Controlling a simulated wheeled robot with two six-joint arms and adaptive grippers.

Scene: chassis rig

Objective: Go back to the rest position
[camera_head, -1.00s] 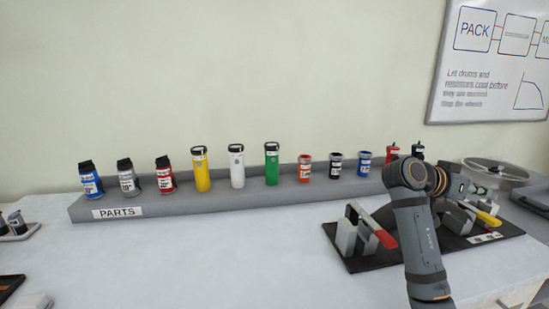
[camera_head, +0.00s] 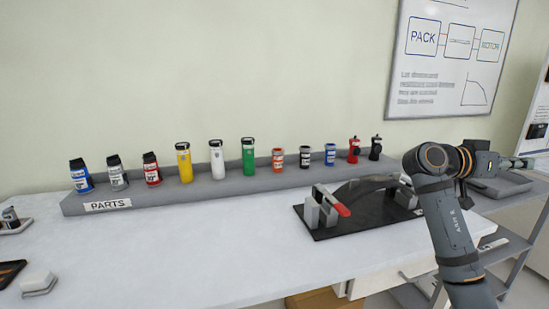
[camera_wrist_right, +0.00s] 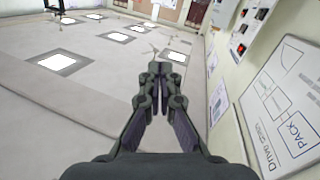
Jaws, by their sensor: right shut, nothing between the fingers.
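My right arm reaches in from the lower right of the head view. Its gripper (camera_head: 522,163) points to the right, level, above the far right end of the bench area. In the right wrist view the fingers (camera_wrist_right: 160,72) are together with nothing between them, and open floor lies beyond them. My left gripper is not in the head view.
A black fixture board (camera_head: 330,228) with a red-handled clamp (camera_head: 333,203) sits left of my right arm. A grey parts rack (camera_head: 215,191) with several coloured bottles and cans runs along the wall. A whiteboard (camera_head: 452,58) hangs above. The white bench front (camera_head: 190,260) is largely clear.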

